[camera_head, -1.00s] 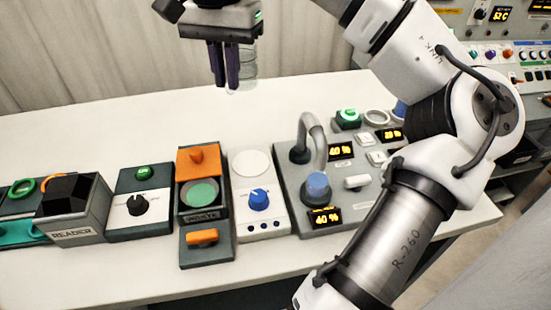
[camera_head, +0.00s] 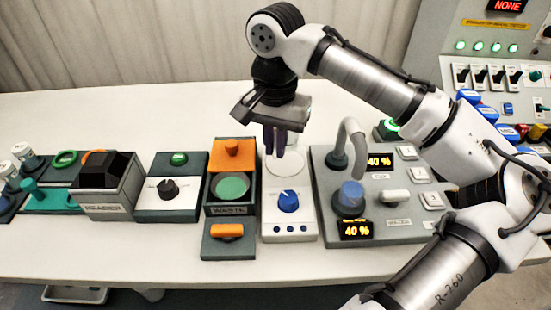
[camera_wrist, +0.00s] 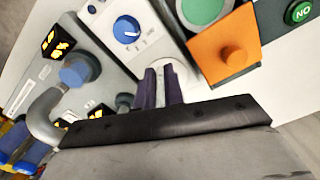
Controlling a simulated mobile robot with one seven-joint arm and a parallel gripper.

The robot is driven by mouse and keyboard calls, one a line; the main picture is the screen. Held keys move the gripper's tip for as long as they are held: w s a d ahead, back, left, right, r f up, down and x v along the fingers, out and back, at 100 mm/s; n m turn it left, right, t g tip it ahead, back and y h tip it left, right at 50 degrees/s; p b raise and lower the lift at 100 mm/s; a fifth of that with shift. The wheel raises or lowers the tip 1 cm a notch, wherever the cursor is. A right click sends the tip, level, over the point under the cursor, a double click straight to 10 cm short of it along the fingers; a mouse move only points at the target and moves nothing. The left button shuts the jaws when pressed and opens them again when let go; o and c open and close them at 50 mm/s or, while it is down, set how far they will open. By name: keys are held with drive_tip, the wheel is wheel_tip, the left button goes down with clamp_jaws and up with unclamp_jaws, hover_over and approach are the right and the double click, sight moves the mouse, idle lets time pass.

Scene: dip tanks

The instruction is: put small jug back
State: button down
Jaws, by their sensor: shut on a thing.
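My gripper (camera_head: 275,150) has purple fingers and points down over the white unit with a blue knob (camera_head: 288,201). Its fingertips are in front of or just above that unit's round white pad (camera_head: 287,169). In the wrist view the fingers (camera_wrist: 163,72) are close together, with a narrow pale clear strip between them and the pad (camera_wrist: 180,68) beyond. The small jug is see-through and mostly hidden by the fingers; a pale sliver of it (camera_head: 291,141) seems to show beside them. I cannot tell whether it touches the pad.
A grey tap unit (camera_head: 330,190) with a curved spout (camera_head: 354,142) stands close on the right. The waste unit (camera_head: 231,210) with its orange parts is on the left, then a black-topped reader (camera_head: 107,183). The back of the white table (camera_head: 150,120) is clear.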

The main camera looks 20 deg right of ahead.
sight(275, 159)
drive_tip(key=shift+f, duration=2.3)
drive_tip(key=shift+f, duration=0.15)
drive_tip(key=c, duration=1.5)
unclamp_jaws()
wheel_tip(275, 159, up, 12)
drive_tip(key=shift+r+b, duration=0.2)
drive_tip(key=shift+b, duration=0.15)
